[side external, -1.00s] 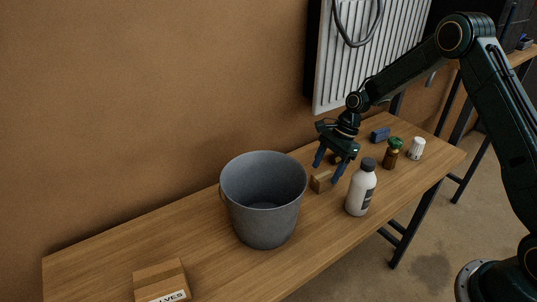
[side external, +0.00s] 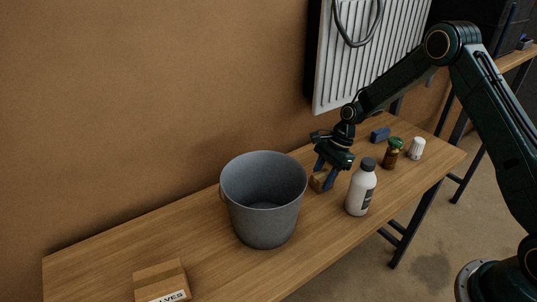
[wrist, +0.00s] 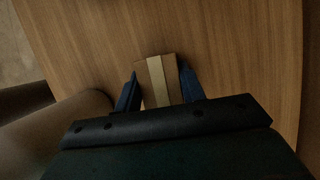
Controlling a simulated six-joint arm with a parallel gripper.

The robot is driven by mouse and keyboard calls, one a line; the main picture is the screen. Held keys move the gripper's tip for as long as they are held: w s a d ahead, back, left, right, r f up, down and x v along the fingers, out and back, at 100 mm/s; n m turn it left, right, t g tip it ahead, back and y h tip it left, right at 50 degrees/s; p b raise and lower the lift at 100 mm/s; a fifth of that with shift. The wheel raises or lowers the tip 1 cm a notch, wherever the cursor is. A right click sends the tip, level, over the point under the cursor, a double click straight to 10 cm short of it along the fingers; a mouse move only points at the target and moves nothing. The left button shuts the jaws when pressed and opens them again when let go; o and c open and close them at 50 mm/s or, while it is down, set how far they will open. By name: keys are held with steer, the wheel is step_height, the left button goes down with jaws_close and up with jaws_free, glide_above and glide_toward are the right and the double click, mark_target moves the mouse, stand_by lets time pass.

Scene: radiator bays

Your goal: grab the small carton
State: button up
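The small carton (side external: 317,182) is a brown box with a pale tape strip, lying on the wooden table between the bucket and the white bottle. It also shows in the wrist view (wrist: 157,78), between my two blue fingers. My gripper (side external: 326,180) is low over the table, pointing down, with a finger on each side of the carton. In the wrist view my gripper (wrist: 158,84) has its fingers open around the carton, close to its sides. I cannot tell whether either finger touches it. The carton's near end is hidden by the gripper body.
A grey bucket (side external: 264,205) stands left of the carton. A white bottle (side external: 361,188) stands close on the right. Behind are a brown jar (side external: 391,153), a white cup (side external: 417,149) and a blue block (side external: 380,135). A larger carton (side external: 161,282) lies front left.

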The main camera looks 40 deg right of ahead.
mark_target(323, 175)
steer(key=c, duration=0.4)
step_height(323, 175, up, 20)
steer(key=shift+r, duration=0.1)
stand_by(0.6)
stand_by(0.5)
